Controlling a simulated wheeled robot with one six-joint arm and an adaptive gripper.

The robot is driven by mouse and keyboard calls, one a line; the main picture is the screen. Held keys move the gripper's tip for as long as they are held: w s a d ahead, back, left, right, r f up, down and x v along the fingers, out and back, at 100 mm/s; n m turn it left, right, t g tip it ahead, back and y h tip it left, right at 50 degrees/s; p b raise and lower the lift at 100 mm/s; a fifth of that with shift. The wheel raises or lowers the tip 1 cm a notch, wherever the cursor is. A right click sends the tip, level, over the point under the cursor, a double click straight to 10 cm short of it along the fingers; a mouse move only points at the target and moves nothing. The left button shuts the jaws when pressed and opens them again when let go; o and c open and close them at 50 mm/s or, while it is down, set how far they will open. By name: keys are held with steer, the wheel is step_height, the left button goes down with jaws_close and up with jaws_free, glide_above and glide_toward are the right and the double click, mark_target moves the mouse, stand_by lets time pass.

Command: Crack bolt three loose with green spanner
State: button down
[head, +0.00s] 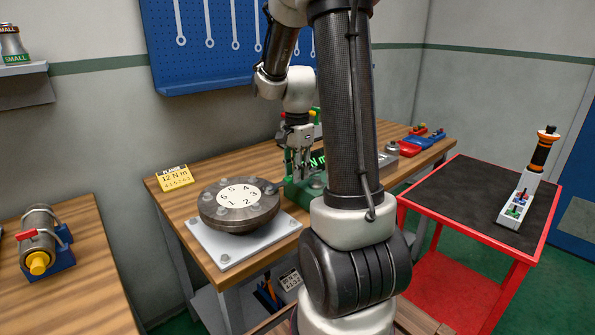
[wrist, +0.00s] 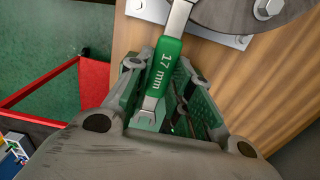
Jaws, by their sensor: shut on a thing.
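My gripper (head: 299,172) is shut on the green spanner (wrist: 166,66), whose green grip is marked "17 mm". In the wrist view the spanner runs between my fingers. Its open jaw (wrist: 148,112) shows at the near end; its far end leaves the top of the picture. The round grey flange (head: 238,207) stands left of my gripper in the head view, with a white dial numbered around its face. Its edge and one bolt (wrist: 267,8) show at the wrist view's top right. I cannot tell which number that bolt has. My arm partly hides the gripper in the head view.
The flange stands on a pale bolted plate (head: 240,245) on the wooden bench. A green object (head: 297,194) sits under my gripper. A yellow "12 N m" card (head: 174,177) stands behind left. A red cart (head: 450,200) holds an orange-and-black handled tool (head: 528,185) at right.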

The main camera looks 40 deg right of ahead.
stand_by(0.3)
steer(key=shift+d, duration=1.8)
steer(key=shift+r, duration=0.1)
steer(key=shift+r, duration=0.5)
steer(key=shift+r, duration=0.1)
steer(key=shift+r, duration=1.4)
